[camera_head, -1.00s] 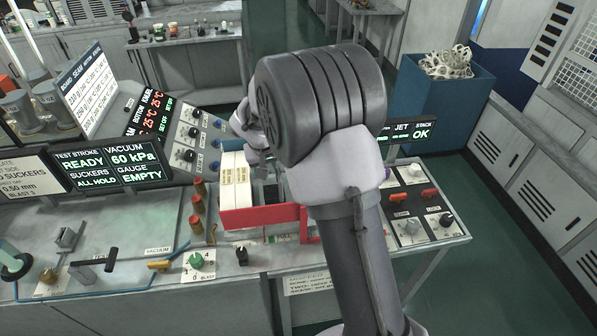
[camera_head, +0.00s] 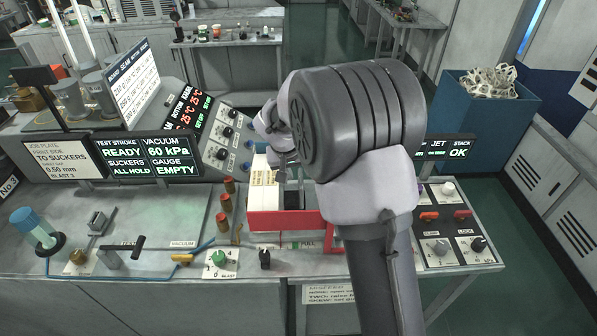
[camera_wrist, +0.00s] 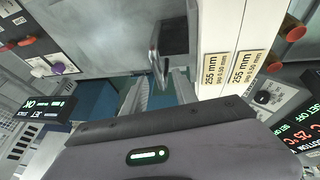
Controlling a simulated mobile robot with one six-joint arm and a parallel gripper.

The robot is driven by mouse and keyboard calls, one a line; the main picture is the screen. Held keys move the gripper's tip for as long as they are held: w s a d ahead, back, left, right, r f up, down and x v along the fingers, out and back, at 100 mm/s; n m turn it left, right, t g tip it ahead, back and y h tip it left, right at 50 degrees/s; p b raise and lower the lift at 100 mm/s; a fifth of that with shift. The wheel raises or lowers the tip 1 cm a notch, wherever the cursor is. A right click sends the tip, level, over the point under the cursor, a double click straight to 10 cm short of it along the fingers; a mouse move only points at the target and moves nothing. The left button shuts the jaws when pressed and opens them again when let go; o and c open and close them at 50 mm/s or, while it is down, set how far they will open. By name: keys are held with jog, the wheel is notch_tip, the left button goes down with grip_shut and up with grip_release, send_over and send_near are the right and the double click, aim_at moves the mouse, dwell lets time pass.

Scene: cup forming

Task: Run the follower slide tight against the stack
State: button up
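The stack (camera_head: 263,200) of cream-white blanks stands at the left in a red-fronted tray (camera_head: 285,222). In the wrist view the stack (camera_wrist: 241,35) carries two "255 mm" labels. A dark block (camera_wrist: 178,38), which looks like the follower slide, lies beside the stack with a silver upright handle (camera_wrist: 155,50). Whether block and stack touch I cannot tell. My gripper (camera_wrist: 160,86) has its two fingers apart, with the handle's lower end showing between them and no clear contact. In the head view my wrist hides most of the gripper and the tray's right side.
Brass posts with red caps (camera_head: 225,203) stand left of the tray. A knob panel (camera_head: 222,140) is behind it, and another control panel (camera_head: 445,225) is to the right. Screens (camera_head: 133,158) stand at the left. A blue bin (camera_head: 485,105) stands on the floor behind.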

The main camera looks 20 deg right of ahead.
jog(key=p+v, duration=0.2)
jog(key=v, duration=1.5)
jog(key=s+a+f+y+b, duration=0.1)
jog(key=s+f+b, duration=0.4)
jog(key=s, duration=0.4)
jog(key=s+a+f+m+t+y+b, duration=0.1)
jog(key=s+a+f+y+b, duration=0.1)
jog(key=s+f+b, duration=0.3)
jog(key=s+a+f+t+y+b, duration=0.1)
jog(key=s+f+b, duration=0.3)
jog(key=s, duration=1)
jog(key=a+y+b, duration=0.1)
jog(key=b, duration=0.2)
jog(key=shift+f+m, duration=0.3)
jog(key=shift+f, duration=0.1)
jog(key=shift+s, duration=0.1)
jog(key=shift+a, duration=0.1)
